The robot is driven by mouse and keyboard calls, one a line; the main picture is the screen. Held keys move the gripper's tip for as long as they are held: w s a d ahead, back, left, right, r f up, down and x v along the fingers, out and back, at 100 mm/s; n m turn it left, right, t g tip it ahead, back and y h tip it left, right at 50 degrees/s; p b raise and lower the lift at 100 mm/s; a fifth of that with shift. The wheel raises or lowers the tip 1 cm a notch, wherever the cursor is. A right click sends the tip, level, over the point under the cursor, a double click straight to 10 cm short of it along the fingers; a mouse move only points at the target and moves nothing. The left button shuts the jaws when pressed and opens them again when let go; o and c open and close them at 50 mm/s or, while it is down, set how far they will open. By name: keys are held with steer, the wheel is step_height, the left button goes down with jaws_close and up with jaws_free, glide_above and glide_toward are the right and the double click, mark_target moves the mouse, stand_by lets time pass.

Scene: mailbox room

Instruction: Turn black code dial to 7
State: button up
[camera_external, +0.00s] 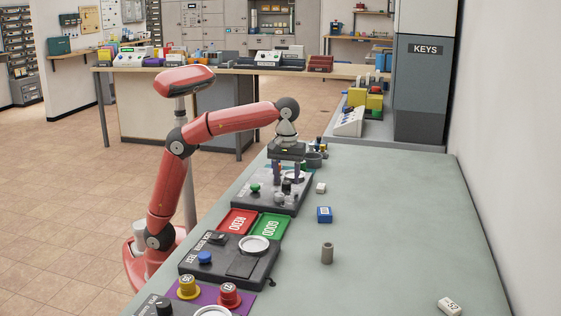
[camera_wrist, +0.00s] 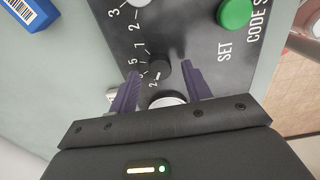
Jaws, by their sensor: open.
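The code-set panel (camera_external: 245,195) is a dark box on the long grey-green table. In the wrist view its black code dial (camera_wrist: 159,68) is a small round knob with a white pointer mark and white numbers around its left side. The number the pointer meets cannot be read surely. My gripper (camera_wrist: 160,78) is open, its two purple fingers on either side of the dial, with gaps showing. In the external view my gripper (camera_external: 287,172) points down over the panel. Whether the fingers touch the dial cannot be told.
A green button (camera_wrist: 235,13) and a white knob (camera_wrist: 139,2) sit near the dial; another pale round part (camera_wrist: 168,100) is partly hidden by my gripper. A blue labelled box (camera_wrist: 30,12) lies beside the panel. Red and green trays (camera_external: 270,227) stand nearer the camera.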

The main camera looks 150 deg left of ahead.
steer(key=shift+f, duration=0.65)
steer(key=c, duration=1)
